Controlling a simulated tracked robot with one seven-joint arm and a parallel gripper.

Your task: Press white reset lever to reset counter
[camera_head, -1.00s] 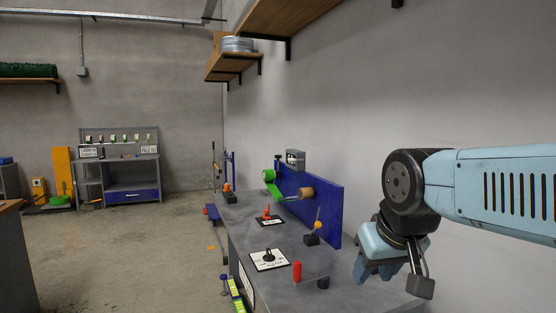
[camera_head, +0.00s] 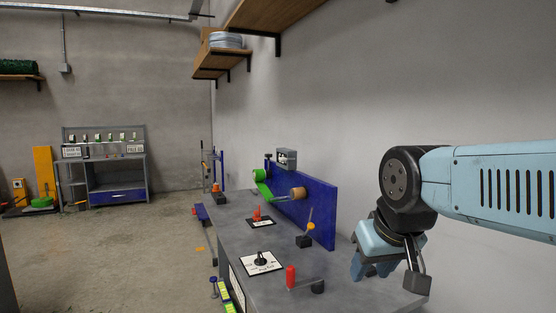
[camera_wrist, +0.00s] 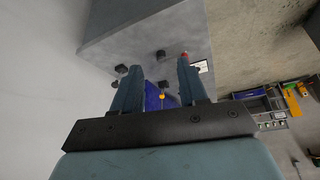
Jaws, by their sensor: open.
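A small grey counter box (camera_head: 287,155) sits above the blue upright panel (camera_head: 322,212) on the workbench. I cannot make out the white reset lever on it at this size. My gripper (camera_head: 371,268) is open and empty, to the right of the panel and well apart from the counter. In the wrist view my two open fingers (camera_wrist: 157,68) stand apart with nothing between them touching. The blue panel (camera_wrist: 152,98) shows beyond them. The counter is not discernible in the wrist view.
The grey workbench (camera_head: 225,235) carries a red-handled crank (camera_head: 291,276), a black knob on a white plate (camera_head: 261,258), a red button (camera_head: 257,213) and a yellow-tipped lever (camera_head: 309,228). The wall is close on the right; open floor lies left.

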